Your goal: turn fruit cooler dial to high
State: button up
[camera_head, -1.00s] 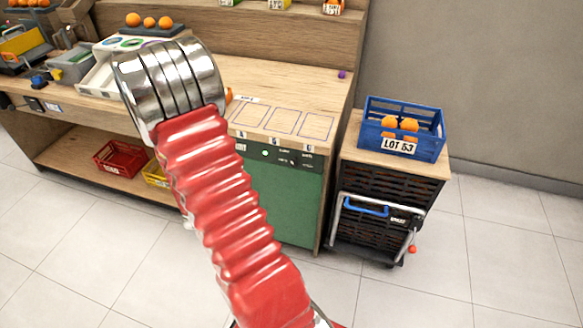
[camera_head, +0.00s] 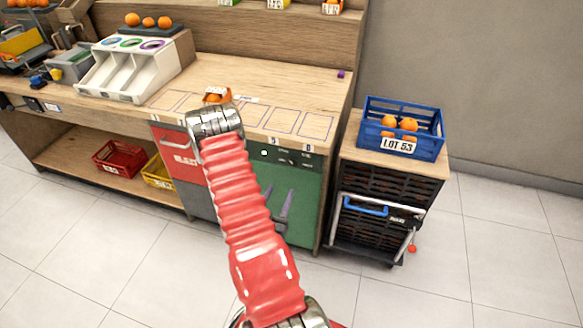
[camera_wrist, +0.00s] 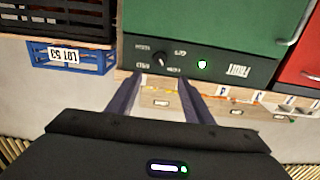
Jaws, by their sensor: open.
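The green fruit cooler (camera_head: 303,195) sits under the counter. Its dark control panel (camera_wrist: 225,68) has a lit green light and a FRUIT label, inverted in the wrist view. The small dark dial (camera_wrist: 160,60) sits among several small labels. Its setting is too small to read. My gripper (camera_head: 280,190) is open and empty in front of the green door, below the panel in the head view. In the wrist view the two dark fingers (camera_wrist: 160,77) point towards the panel, one on each side of the dial's line. Contact with the dial does not show.
A red-fronted unit (camera_head: 185,160) adjoins the cooler on its left. A cart with a blue LOT 53 crate (camera_head: 375,145) of oranges stands at right. An orange item (camera_head: 215,95) lies on the counter. The floor in front is clear.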

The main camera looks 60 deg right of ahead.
aim_at(293, 163)
dwell(0.3)
jog(key=d, duration=0.4)
jog(key=w+d, duration=0.1)
jog(key=d, duration=0.4)
jog(key=w+d, duration=0.1)
jog(key=d, duration=0.3)
jog(key=shift+w+d, duration=0.1)
jog(key=shift+d, duration=0.25)
jog(key=shift+c, duration=0.3)
jog(key=c, duration=0.9)
